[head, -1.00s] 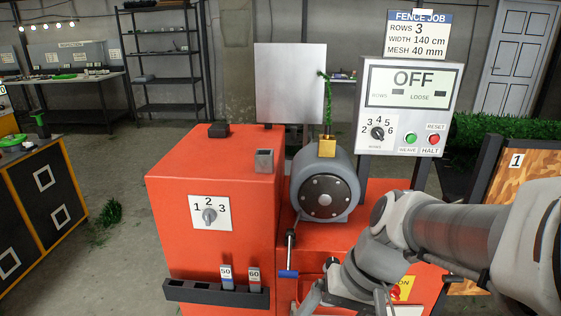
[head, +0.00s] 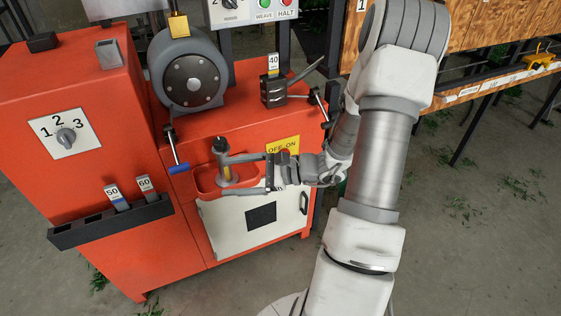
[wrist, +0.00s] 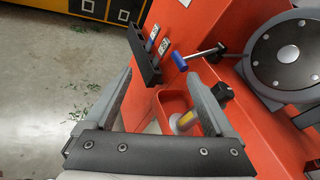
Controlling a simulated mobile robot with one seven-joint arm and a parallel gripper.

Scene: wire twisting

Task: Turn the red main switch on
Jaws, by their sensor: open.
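The yellow OFF/ON plate (head: 283,145) is on the red machine's front, in the head view. A small round red part, which looks like the main switch (head: 285,155), shows at the plate's lower edge, partly hidden by my gripper. Its setting cannot be read. My gripper (head: 228,175) is open in front of the machine, with its fingers pointing left past the switch. In the wrist view my gripper (wrist: 160,82) has its fingers wide apart with nothing held. The switch does not show clearly there.
A grey tool with a yellow band (head: 226,172) stands in a red tray (head: 206,181), close by my fingertips. A blue-handled crank (head: 178,168) sticks out to the left. A white door (head: 232,222) is below. A black rack (head: 105,222) holds tags 50 and 60.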

